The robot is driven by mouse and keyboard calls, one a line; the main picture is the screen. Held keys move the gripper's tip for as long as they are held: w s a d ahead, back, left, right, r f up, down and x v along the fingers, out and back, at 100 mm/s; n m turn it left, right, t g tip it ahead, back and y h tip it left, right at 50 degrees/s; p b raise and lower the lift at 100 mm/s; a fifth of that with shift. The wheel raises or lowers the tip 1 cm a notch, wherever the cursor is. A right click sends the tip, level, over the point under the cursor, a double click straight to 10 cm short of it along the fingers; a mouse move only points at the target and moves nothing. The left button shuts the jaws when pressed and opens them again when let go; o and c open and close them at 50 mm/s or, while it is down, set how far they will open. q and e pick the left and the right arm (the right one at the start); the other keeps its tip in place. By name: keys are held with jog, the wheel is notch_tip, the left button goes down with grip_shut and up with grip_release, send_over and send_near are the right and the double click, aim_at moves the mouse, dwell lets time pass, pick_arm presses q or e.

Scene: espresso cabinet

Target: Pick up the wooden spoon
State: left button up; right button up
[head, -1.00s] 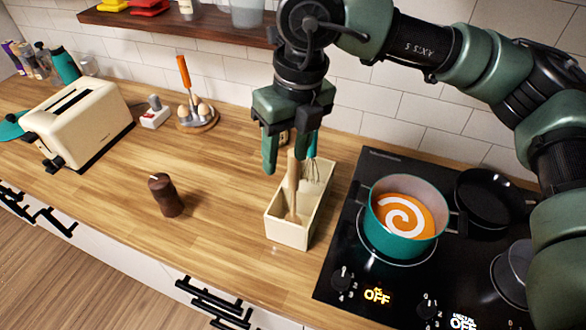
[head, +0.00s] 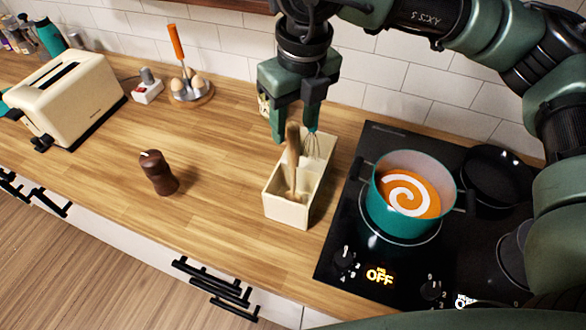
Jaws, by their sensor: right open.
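The wooden spoon (head: 293,155) stands in a cream rectangular holder (head: 287,211) on the counter. Its brown handle points up, leaning slightly, and its lower end is hidden inside the holder. A wire whisk (head: 312,147) stands in the same holder, to the right of the spoon. My right gripper (head: 294,127) is above the holder, pointing down, with its green fingers apart and empty. In the picture the spoon's top lies between the two fingertips; I cannot tell whether it is between them in depth. My left gripper is not in view.
A stove with a teal pot (head: 401,222) of orange soup and a black pan (head: 498,176) is right of the holder. A brown pepper mill (head: 158,172) stands left on open counter. A toaster (head: 70,97) and egg stand (head: 190,93) are farther left. The tiled wall is behind.

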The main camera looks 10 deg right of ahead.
aim_at(292, 144)
jog(key=shift+w+f+p, duration=0.2)
jog(key=shift+f+p, duration=0.3)
jog(key=shift+f, duration=0.4)
jog(key=f+p, duration=0.2)
jog(key=f, duration=0.2)
jog(key=shift+w+f+p, duration=0.2)
jog(key=shift+w+p, duration=0.05)
jog(key=shift+p, duration=0.15)
jog(key=shift+w+f, duration=0.1)
jog(key=shift+f, duration=0.2)
grip_shut()
